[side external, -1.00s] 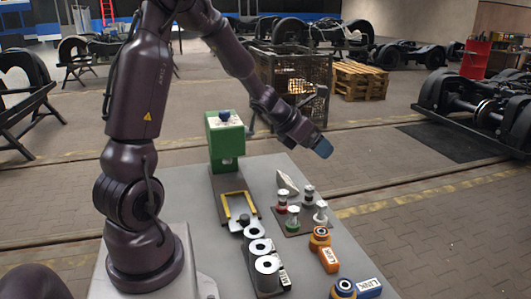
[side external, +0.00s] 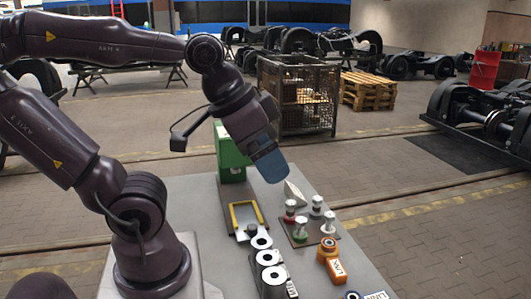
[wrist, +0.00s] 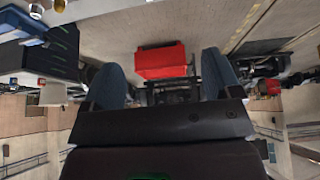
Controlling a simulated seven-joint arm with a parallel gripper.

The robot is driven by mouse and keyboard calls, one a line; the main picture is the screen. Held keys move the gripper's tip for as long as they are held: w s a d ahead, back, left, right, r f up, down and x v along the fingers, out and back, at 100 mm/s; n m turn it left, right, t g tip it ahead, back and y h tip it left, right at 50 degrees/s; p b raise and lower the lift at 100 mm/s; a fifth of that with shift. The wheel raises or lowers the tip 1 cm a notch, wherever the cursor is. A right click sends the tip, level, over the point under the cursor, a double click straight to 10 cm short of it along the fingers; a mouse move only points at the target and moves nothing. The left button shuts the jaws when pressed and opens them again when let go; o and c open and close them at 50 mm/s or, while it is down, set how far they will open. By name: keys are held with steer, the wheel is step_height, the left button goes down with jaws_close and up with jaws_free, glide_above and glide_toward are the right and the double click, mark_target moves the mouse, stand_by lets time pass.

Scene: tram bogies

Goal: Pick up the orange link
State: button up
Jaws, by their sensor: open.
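The orange link (side external: 333,263) lies on the right side of the grey table in the side view, a ring end toward the back and a labelled block end toward the front. A second link (side external: 371,295) is cut off at the bottom edge of that view. My gripper (side external: 270,165) is in the air above the far part of the table, behind the orange link and well apart from it. In the wrist view its two blue fingers (wrist: 162,82) stand wide apart with nothing between them. The orange link is not identifiable in the wrist view.
A plate with several small knobbed parts (side external: 308,231) sits just behind the orange link. Left of it are white rings on a dark holder (side external: 268,263), a yellow U-shaped frame (side external: 246,217) and a green block (side external: 231,160). A mesh cage (side external: 298,95) stands beyond the table.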

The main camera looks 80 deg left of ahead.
steer(key=shift+c, duration=0.8)
